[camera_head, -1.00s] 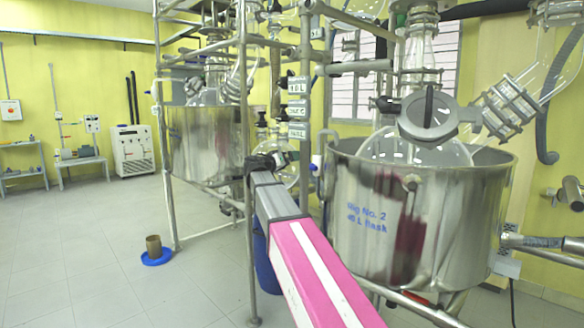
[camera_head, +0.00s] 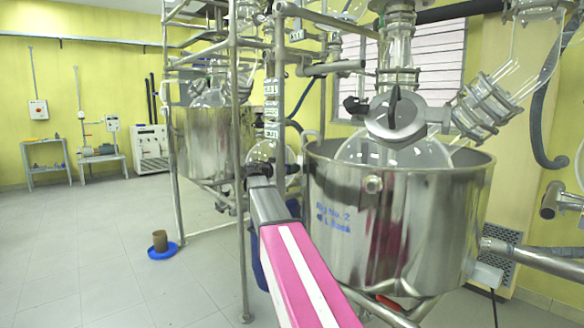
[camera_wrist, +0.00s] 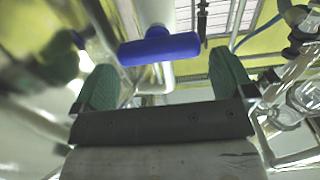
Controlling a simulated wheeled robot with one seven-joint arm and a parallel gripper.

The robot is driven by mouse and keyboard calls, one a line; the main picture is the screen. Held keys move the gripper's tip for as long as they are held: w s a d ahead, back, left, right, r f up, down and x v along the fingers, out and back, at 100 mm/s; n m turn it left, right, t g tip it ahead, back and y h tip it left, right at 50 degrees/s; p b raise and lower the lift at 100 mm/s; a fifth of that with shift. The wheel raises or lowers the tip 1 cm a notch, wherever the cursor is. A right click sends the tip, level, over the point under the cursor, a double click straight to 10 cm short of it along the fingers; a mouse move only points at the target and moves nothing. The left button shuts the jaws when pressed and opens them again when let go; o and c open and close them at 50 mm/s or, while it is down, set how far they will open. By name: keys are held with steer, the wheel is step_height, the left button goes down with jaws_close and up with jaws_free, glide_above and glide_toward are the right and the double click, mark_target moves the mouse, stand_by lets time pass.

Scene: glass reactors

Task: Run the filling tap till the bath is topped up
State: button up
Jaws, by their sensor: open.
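The bath is a shiny steel tub (camera_head: 335,255) marked "Rig No. 2" in blue, with a round glass flask (camera_head: 360,150) in it. The water level inside is hidden. My gripper (camera_head: 260,168) is small and dark at the far end of my pink and white arm, left of the tub. In the wrist view my gripper (camera_wrist: 163,66) has its two green fingers wide apart. A blue cylindrical handle (camera_wrist: 158,48) lies crosswise ahead, in line with the space between the fingertips. I cannot tell whether it belongs to the filling tap, or whether it touches the fingers.
A steel pipe frame (camera_head: 240,240) stands close to my arm on its left. A second steel tub (camera_head: 205,145) is behind it. A blue dish with a brown cup (camera_head: 160,250) sits on the floor. The tiled floor at left is otherwise clear.

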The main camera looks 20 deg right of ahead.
steer(key=shift+x, duration=1.75)
steer(key=c, duration=0.7)
steer(key=shift+o, duration=0.3)
steer(key=shift+w+a+n, duration=0.1)
steer(key=shift+n, duration=2.7)
steer(key=o, duration=0.6)
